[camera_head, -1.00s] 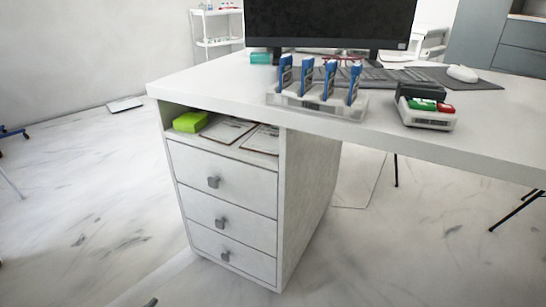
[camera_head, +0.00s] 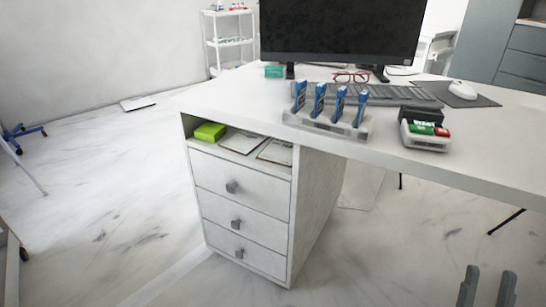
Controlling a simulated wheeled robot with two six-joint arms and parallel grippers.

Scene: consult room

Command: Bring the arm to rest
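My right gripper (camera_head: 490,272) shows at the bottom right corner as two grey upright fingertips. There is a clear gap between them with only floor behind, so it is open and empty. It is low in the picture, in front of the desk (camera_head: 222,99) and apart from it. The rest of my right arm is out of the picture. My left gripper is not in view.
The white drawer unit (camera_head: 315,210) stands under the desk. On the desk are a clear holder (camera_head: 325,126) with several blue items, a marker box (camera_head: 425,143), a keyboard (camera_head: 398,93) and a monitor (camera_head: 340,32).

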